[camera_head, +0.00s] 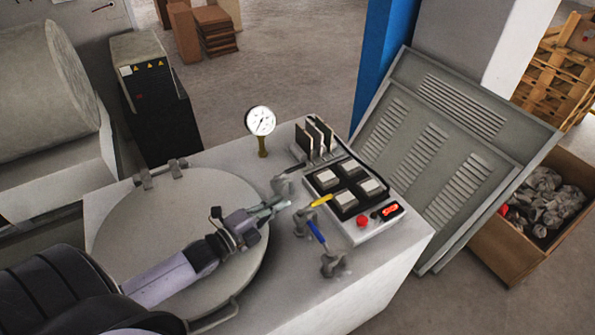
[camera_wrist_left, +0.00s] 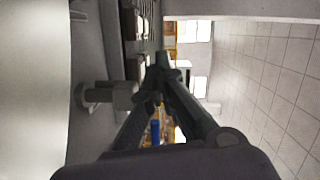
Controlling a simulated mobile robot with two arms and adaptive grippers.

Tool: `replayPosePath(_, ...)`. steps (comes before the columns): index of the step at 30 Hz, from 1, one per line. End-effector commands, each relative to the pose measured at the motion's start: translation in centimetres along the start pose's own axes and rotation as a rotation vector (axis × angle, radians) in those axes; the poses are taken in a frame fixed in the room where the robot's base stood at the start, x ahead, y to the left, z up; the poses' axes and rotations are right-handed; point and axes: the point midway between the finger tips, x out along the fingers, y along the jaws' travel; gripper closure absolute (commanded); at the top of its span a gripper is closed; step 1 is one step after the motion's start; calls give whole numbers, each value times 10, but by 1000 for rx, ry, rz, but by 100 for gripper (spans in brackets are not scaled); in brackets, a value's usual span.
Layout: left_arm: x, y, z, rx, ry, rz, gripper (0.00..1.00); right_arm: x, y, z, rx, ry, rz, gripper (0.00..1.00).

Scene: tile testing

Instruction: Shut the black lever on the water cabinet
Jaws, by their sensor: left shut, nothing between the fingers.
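The water cabinet (camera_head: 385,270) has a light grey top with a row of three valves. The far valve (camera_head: 283,186) has a short dark part at its upper right that looks like the black lever (camera_head: 296,167); its exact angle is hard to tell. The middle valve has a yellow lever (camera_head: 321,200) and the near one a blue lever (camera_head: 316,231). My left gripper (camera_head: 284,204) is shut and empty, just in front of the far valve and left of the yellow lever. In the left wrist view its fingers (camera_wrist_left: 163,65) meet, with a grey valve (camera_wrist_left: 105,95) at left and the blue lever (camera_wrist_left: 155,131) behind.
A pressure gauge (camera_head: 261,121) stands at the cabinet's back edge. A switch panel (camera_head: 350,190) with a red button (camera_head: 362,221) lies right of the valves. A round lid (camera_head: 130,225) lies under my left arm. A louvred panel (camera_head: 440,150) leans beyond the cabinet.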

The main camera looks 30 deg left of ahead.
Motion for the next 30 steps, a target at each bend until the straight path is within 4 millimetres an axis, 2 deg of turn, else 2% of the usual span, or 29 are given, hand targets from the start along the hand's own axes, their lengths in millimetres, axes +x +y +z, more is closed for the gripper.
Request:
replayPosePath(9, 0, -1, 0, 4, 2, -5, 100, -1, 9, 21, -5, -29, 10, 8)
replayPosePath(14, 9, -2, 0, 4, 1, -7, 100, -2, 10, 21, -4, -30, 11, 8)
replayPosePath(17, 23, -3, 0, 3, 2, -8, 100, -3, 10, 19, -4, -27, 12, 8)
replayPosePath(29, 101, -3, 0, 2, 2, -8, 100, -5, 6, 10, 0, -14, 8, 8)
replayPosePath(30, 104, -3, 5, 6, 0, -5, 100, -5, 5, 10, 0, -14, 6, 8)
